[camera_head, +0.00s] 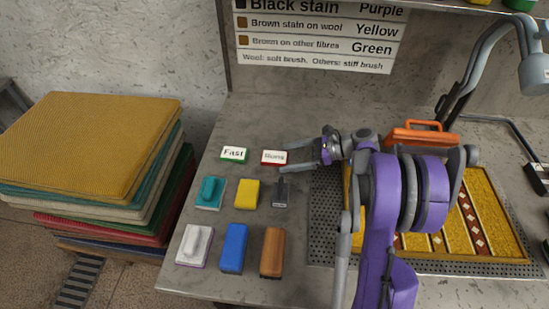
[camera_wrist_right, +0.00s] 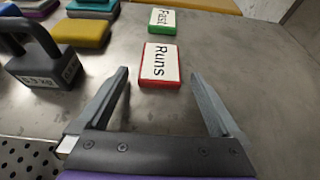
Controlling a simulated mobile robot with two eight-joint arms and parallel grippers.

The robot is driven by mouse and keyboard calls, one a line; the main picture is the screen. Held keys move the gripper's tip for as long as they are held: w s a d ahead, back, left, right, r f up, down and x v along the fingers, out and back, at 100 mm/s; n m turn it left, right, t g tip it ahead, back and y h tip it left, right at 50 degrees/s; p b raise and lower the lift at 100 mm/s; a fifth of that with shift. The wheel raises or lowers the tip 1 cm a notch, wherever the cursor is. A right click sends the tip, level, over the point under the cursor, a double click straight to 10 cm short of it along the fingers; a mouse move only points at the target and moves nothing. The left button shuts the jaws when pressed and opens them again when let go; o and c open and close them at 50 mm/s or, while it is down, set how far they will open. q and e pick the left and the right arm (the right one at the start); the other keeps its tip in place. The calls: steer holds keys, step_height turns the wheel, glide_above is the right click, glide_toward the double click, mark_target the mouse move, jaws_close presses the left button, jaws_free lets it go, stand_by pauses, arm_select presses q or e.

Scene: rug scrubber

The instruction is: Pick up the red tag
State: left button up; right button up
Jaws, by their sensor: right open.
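The red tag (camera_head: 274,157) is a small flat block with a red edge and a white face reading "Runs". It lies on the grey bench top, to the right of the green tag (camera_head: 233,154), which reads "Fast". In the right wrist view the red tag (camera_wrist_right: 160,65) lies just beyond the fingertips, roughly centred between them. My right gripper (camera_head: 285,158) is open and empty, with its fingers pointing left toward the red tag. It also shows in the right wrist view (camera_wrist_right: 158,75). My left gripper is not in view.
A dark weight with a handle (camera_head: 281,192) stands close to the red tag. A yellow sponge (camera_head: 247,194), a teal brush (camera_head: 210,193), a white brush (camera_head: 195,245), a blue block (camera_head: 234,248) and a brown block (camera_head: 273,252) lie nearby. A patterned rug (camera_head: 485,215) lies right.

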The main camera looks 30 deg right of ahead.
steer(key=c, duration=1.4)
steer(key=shift+o, duration=0.2)
steer(key=shift+r, duration=0.2)
step_height(320, 180, up, 18)
steer(key=p, duration=0.2)
steer(key=shift+f, duration=0.15)
